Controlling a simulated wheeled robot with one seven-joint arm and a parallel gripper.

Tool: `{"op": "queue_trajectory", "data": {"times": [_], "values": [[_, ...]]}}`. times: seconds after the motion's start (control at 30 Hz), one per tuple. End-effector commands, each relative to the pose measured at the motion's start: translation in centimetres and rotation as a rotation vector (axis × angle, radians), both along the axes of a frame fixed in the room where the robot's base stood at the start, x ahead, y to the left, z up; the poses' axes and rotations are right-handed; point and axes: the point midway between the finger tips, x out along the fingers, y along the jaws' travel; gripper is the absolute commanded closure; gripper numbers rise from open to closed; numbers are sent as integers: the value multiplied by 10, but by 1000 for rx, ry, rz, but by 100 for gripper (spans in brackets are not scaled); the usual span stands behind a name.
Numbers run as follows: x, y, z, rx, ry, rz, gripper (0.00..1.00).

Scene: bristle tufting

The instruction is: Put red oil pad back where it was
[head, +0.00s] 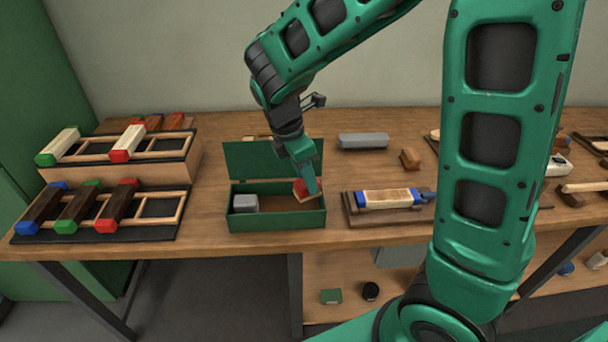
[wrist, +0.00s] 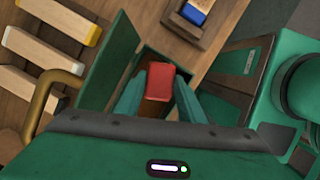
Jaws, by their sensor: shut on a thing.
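The red oil pad (head: 299,187) is in my gripper (head: 308,188), at the right end of the open green box (head: 277,219). In the wrist view the red pad (wrist: 159,81) sits between the two green fingers (wrist: 158,98), which are shut on it. A light brown part shows under the red in the head view. The pad is at about the height of the box rim; I cannot tell if it touches the box floor. The box lid (head: 273,157) stands open at the back.
A grey block (head: 245,203) lies in the left end of the box. Racks with colour-tipped brushes (head: 96,208) stand to the left. A blue-ended brush (head: 388,198) lies on a tray to the right. A grey bar (head: 363,140) and a small brown block (head: 410,158) lie behind.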

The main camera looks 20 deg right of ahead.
Motion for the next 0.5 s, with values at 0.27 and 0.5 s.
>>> {"op": "queue_trajectory", "data": {"times": [0.27,0.5], "values": [[0,0,-6,0,0,0,86],[0,1,-6,0,0,1,46]]}}
